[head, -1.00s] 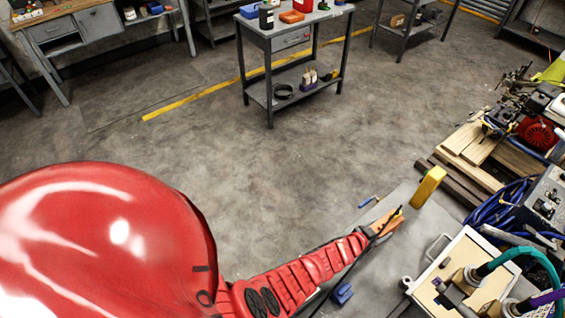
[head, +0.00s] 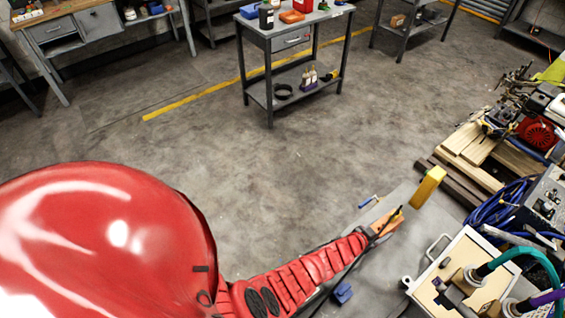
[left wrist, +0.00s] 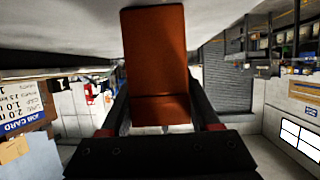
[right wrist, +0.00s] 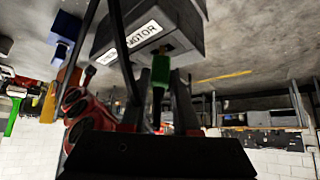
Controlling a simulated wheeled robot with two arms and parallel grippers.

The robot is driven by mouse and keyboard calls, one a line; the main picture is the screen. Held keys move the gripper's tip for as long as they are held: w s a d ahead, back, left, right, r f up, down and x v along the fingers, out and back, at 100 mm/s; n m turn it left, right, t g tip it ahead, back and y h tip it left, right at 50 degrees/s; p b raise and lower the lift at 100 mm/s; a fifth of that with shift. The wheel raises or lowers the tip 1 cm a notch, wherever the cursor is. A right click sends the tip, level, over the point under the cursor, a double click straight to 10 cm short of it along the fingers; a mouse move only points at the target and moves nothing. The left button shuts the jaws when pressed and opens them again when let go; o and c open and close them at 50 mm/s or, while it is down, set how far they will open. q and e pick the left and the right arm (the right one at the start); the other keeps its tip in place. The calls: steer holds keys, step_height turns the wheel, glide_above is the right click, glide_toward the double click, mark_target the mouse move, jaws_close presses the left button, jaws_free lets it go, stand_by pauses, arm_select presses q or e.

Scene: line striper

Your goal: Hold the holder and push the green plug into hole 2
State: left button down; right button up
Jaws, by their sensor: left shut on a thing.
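In the head view my left gripper (head: 386,222) is at the end of the red arm, over the grey surface, at an orange-brown block. The left wrist view shows its black fingers closed on this block (left wrist: 155,65). I cannot tell for sure that the block is the holder. In the right wrist view a green plug (right wrist: 160,70) stands between the two fingers of my right gripper (right wrist: 157,88). Its tip is close to a dark opening in a grey box (right wrist: 185,30) labelled MOTOR. I cannot tell whether the fingers touch the plug. Hole 2 is not identifiable.
A yellow block (head: 428,187) stands on the grey surface (head: 405,255) just beyond the left gripper. A cream-topped unit (head: 455,255) with thick teal and purple cables is at the lower right. Pallets with machinery stand at the right.

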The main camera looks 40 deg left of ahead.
jaws_close()
steer(key=shift+r, duration=0.7)
